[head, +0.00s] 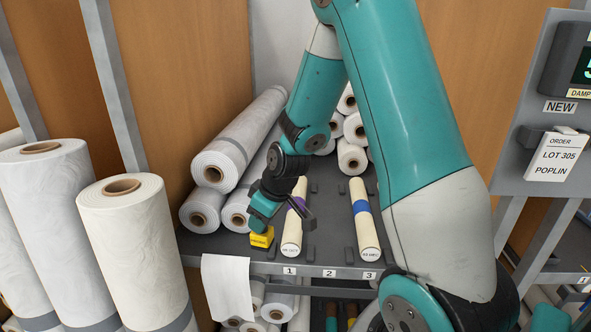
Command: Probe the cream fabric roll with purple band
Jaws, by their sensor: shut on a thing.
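The cream fabric roll with purple band (292,238) lies in slot 1 of the grey shelf, its labelled end facing me. Its purple band (296,203) is partly covered by dark parts of my gripper. My gripper (264,224) points down at the left of this roll. It appears shut on a small yellow block (262,239) with dark lettering, just above or at the shelf. The block's tip and any contact with the roll cannot be made out. A second cream roll with a blue band (364,222) lies near slot 3.
Large white rolls (239,140) are stacked behind and left of my gripper. Tall upright rolls (137,250) stand at the left. Small dark pegs line the shelf (328,252), and slot 2 is empty. An order card (558,157) reads LOT 305 POPLIN.

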